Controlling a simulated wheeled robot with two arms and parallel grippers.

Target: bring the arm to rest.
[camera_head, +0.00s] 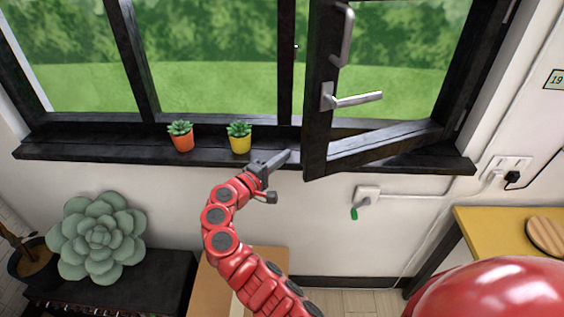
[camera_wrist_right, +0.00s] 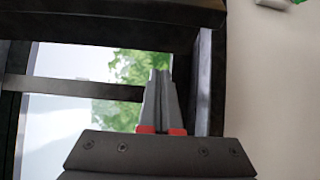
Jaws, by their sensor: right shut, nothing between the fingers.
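My right arm is red and reaches up from the bottom of the head view toward the window. Its gripper (camera_head: 285,157) is shut and empty, just in front of the dark sill, left of the lower corner of the open window sash (camera_head: 318,110). In the right wrist view the closed fingers (camera_wrist_right: 161,75) point at the dark window frame (camera_wrist_right: 204,80), with greenery showing behind. I cannot tell whether the fingertips touch the sill or sash. My left gripper is not in view.
An orange pot (camera_head: 181,141) and a yellow pot (camera_head: 240,143) with succulents stand on the sill (camera_head: 90,150), left of the gripper. The sash with its silver handle (camera_head: 355,99) juts into the room. A cardboard box (camera_head: 213,285) is below; a yellow table (camera_head: 490,230) is at right.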

